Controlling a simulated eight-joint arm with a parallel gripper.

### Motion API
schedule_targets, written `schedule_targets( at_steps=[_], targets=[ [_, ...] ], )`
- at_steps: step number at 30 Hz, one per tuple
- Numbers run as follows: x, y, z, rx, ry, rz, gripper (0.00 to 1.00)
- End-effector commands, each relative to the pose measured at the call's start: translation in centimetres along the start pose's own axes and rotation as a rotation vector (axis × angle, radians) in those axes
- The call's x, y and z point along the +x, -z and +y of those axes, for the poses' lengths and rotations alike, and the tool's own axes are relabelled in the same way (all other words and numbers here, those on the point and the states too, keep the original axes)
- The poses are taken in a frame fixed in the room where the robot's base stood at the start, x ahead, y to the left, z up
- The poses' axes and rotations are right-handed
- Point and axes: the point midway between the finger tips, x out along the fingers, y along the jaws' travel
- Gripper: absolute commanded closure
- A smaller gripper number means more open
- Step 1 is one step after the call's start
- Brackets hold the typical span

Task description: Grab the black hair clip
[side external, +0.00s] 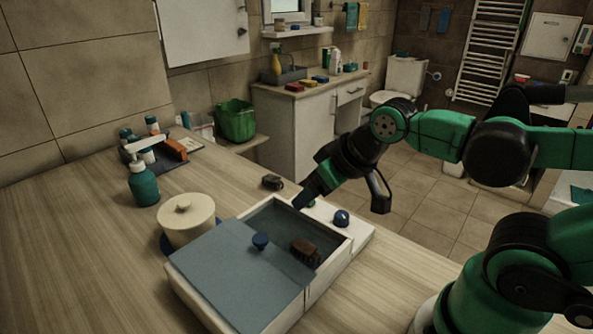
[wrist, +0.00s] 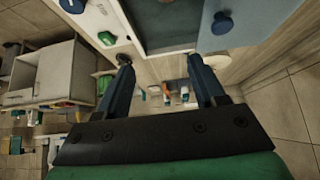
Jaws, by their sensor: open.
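A small dark object (side external: 272,182), which looks like the black hair clip, lies on the wooden counter just beyond the far corner of the open box in the side view. Its details are too small to tell. My gripper (side external: 304,200) is to its right, low over the far edge of the box and apart from the object. In the wrist view my gripper (wrist: 160,60) shows two dark blue fingers spread wide with nothing held between them.
The pale box (side external: 340,252) has a grey-blue lid (side external: 225,275) with a blue knob, partly covering it; a brown brush (side external: 305,251) lies inside. A cream lidded pot (side external: 187,219) and a teal pump bottle (side external: 143,184) stand left. The counter at front left is clear.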

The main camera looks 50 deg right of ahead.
Motion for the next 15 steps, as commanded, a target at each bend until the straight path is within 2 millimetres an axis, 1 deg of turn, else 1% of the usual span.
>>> schedule_targets(
  at_steps=[1,2,11,15],
  targets=[
    [0.0,0.0,0.0,0.000,0.000,0.000,0.20],
    [0.0,0.0,0.0,0.000,0.000,0.000,0.14],
    [0.0,0.1,0.0,0.000,0.001,0.000,0.14],
    [0.5,1.1,0.2,-0.007,0.024,-0.005,0.14]
  ],
)
